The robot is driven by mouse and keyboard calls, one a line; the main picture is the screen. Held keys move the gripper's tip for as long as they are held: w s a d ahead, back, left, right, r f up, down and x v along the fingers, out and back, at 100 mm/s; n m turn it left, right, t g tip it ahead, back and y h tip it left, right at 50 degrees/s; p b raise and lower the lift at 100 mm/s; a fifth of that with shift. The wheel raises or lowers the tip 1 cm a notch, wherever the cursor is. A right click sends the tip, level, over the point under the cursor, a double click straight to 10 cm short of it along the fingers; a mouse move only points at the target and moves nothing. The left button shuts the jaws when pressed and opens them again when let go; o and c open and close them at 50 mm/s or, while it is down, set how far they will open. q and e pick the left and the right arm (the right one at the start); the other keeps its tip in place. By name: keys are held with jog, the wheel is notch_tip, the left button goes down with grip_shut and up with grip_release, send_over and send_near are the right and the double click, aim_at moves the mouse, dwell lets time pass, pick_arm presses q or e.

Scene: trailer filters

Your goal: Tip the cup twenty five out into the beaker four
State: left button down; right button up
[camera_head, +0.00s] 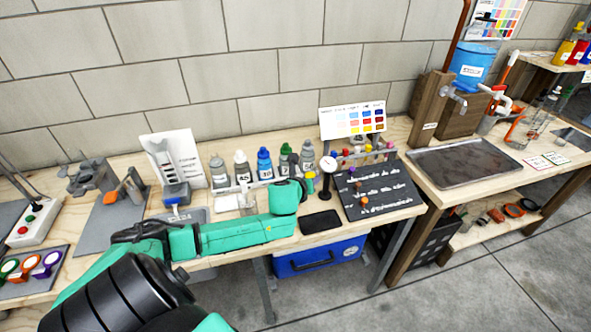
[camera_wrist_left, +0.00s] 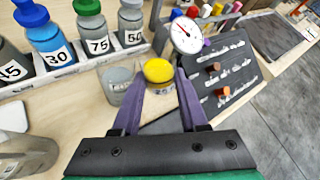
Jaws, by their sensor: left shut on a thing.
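My left gripper (camera_wrist_left: 162,76) is shut on a small cup with a yellow top (camera_wrist_left: 159,70), held between its purple fingertips. A dark mark on the cup's front is too small to read for sure. A clear glass beaker (camera_wrist_left: 117,84) stands just left of the left finger. Another clear glass vessel (camera_wrist_left: 27,154) is at the lower left of the wrist view. No number is readable on either, so I cannot tell which is beaker four. My right gripper is not in view.
Numbered bottles, including a blue one (camera_wrist_left: 45,38) and a green-capped one (camera_wrist_left: 93,27), stand in a row behind. A dial gauge (camera_wrist_left: 186,35) and a dark sloped board (camera_wrist_left: 230,80) are close on the right. A black pad (camera_head: 320,222) lies near the front edge.

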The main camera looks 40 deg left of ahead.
pick_arm(q)
jog(key=shift+s+a+r, duration=0.1)
jog(key=shift+a+r, duration=0.1)
jog(key=shift+r, duration=0.1)
jog(key=shift+a+r+n+h+p, duration=0.3)
jog(key=shift+a+n+h+p, duration=0.1)
jog(key=shift+a+n+h, duration=0.4)
jog(key=shift+a+r+h, duration=0.15)
jog(key=shift+a+h, duration=0.15)
jog(key=shift+a, duration=0.05)
jog(key=shift+p, duration=0.4)
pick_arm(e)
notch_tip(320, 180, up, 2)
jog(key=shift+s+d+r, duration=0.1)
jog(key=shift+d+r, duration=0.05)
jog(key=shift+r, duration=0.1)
pick_arm(q)
jog(key=shift+r, duration=0.2)
